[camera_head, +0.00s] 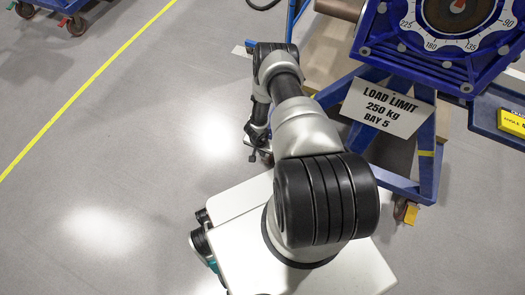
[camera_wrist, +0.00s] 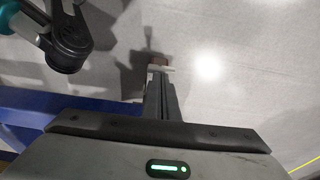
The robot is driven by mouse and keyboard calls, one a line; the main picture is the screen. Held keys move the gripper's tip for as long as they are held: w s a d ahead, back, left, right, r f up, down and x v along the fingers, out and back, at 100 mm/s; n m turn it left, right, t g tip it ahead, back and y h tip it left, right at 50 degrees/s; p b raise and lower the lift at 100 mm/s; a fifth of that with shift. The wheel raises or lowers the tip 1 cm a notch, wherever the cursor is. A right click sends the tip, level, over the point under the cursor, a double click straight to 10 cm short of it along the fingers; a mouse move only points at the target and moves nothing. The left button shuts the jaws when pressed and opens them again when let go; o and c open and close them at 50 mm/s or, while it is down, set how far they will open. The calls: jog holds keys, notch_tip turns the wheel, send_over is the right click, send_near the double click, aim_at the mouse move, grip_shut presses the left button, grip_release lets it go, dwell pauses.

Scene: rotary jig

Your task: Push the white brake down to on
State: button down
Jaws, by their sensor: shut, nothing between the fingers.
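In the wrist view my gripper (camera_wrist: 161,80) has its two dark fingers together, pointing away from the camera over the grey floor. A small pale bar lies across the view at the fingertips, with a brownish patch just beyond it. I cannot tell whether the bar is the white brake, or whether the fingers touch it. In the head view the blue rotary jig (camera_head: 452,62) with its numbered dial (camera_head: 457,15) stands at the upper right. No white brake can be made out there, and my arm covers part of the jig's left side.
A white "LOAD LIMIT 250 kg BAY 5" sign (camera_head: 388,107) hangs on the jig's blue frame. A yellow box (camera_head: 512,122) sits at the right edge. A blue wheeled cart (camera_head: 62,8) is at the upper left. The floor left of my arm is clear, crossed by a yellow line (camera_head: 88,86).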

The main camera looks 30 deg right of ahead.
jog(key=shift+s+a, duration=0.1)
jog(key=shift+p, duration=0.4)
jog(key=shift+s+a+f+t+h, duration=0.1)
jog(key=shift+f+t+h, duration=0.1)
jog(key=shift+t+h, duration=0.25)
jog(key=shift+a+f+h+p, duration=0.1)
jog(key=shift+f+h+p, duration=0.05)
jog(key=shift+h+p, duration=0.2)
jog(key=shift+t+h, duration=0.3)
jog(key=shift+t, duration=0.05)
jog(key=shift+s+a+f+b, duration=0.2)
jog(key=shift+a+f+b, duration=0.05)
jog(key=shift+f, duration=0.4)
jog(key=shift+s+a+f+b, duration=0.2)
jog(key=shift+a+f+b, duration=0.05)
jog(key=shift+f, duration=0.4)
jog(key=shift+s+a+f+b, duration=0.2)
jog(key=shift+a+f+b, duration=0.05)
jog(key=shift+f, duration=0.4)
